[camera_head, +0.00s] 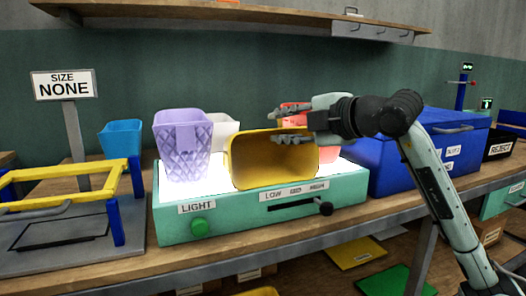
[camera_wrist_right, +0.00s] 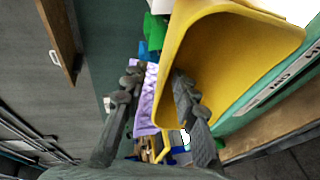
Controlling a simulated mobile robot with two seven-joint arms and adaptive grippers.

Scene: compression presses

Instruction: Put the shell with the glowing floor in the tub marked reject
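A yellow shell (camera_head: 272,160) lies tipped on the light box, its opening toward the head camera. A purple lattice shell (camera_head: 182,146) stands upright on the lit panel, with a white shell (camera_head: 222,131) behind it. A red shell (camera_head: 328,154) is partly hidden behind the yellow one. I cannot see the floors of the upright shells. The black tub marked REJECT (camera_head: 498,146) stands at the far right. My right gripper (camera_head: 287,124) is open at the yellow shell's upper wall, one finger above it and one before the opening. The yellow shell (camera_wrist_right: 225,60) fills much of the right wrist view. My left gripper is out of view.
The green light box (camera_head: 172,222) has a green button and a black slider. A large blue box (camera_head: 400,165) stands between it and the reject tub. A yellow-railed press frame (camera_head: 60,188) and a blue tub (camera_head: 121,138) are at left. A shelf (camera_head: 235,14) hangs above.

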